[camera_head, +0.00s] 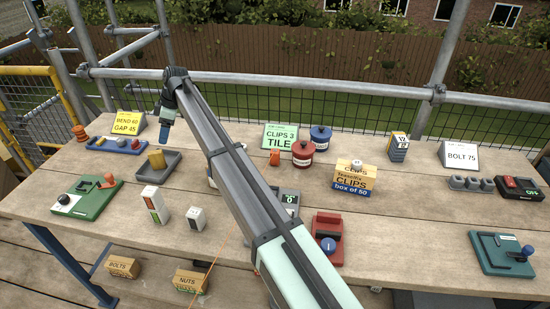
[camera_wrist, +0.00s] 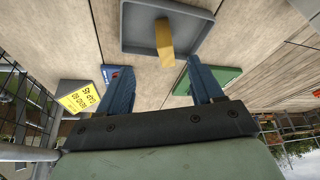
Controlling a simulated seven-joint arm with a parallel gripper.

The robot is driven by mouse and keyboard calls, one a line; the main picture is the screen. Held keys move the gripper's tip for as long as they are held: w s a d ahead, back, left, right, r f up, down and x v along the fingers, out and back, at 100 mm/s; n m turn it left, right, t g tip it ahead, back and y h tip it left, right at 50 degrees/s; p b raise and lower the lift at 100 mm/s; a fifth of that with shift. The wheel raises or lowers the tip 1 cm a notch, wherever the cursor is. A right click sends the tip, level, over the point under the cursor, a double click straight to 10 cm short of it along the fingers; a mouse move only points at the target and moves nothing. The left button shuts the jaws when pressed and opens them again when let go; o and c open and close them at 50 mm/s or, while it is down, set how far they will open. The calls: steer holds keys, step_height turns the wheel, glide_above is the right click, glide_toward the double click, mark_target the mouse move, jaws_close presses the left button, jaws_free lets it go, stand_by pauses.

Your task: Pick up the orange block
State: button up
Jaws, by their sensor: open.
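A yellow-orange block (camera_head: 156,159) stands in a grey tray (camera_head: 172,176) on the left part of the wooden bench. In the wrist view the block (camera_wrist: 164,42) stands in the tray (camera_wrist: 135,22), ahead of and between my fingertips. My gripper (camera_head: 165,138) is above the bench near the block, its blue fingers pointing down. In the wrist view my gripper (camera_wrist: 158,72) is open with nothing between the fingers. It is apart from the block.
A blue tray with small parts (camera_head: 118,146) lies left of the grey tray, with a yellow sign (camera_head: 129,122) behind it. A green board (camera_head: 86,197) and white boxes (camera_head: 154,205) are in front. Red and blue pots stand mid-bench. A scaffold rail runs behind.

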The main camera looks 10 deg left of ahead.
steer(key=w+d+r+m, duration=0.1)
steer(key=w+d+m, duration=0.1)
steer(key=w+d, duration=0.8)
steer(key=m+t+h, duration=0.2)
glide_toward(275, 151)
steer(key=f, duration=0.4)
steer(key=a+f, duration=0.1)
steer(key=f, duration=0.3)
steer(key=a+f, duration=0.1)
steer(key=f, duration=0.3)
steer(key=shift+w+f, duration=0.2)
steer(key=shift+w, duration=0.05)
steer(key=shift+c, duration=0.3)
steer(key=c, duration=1)
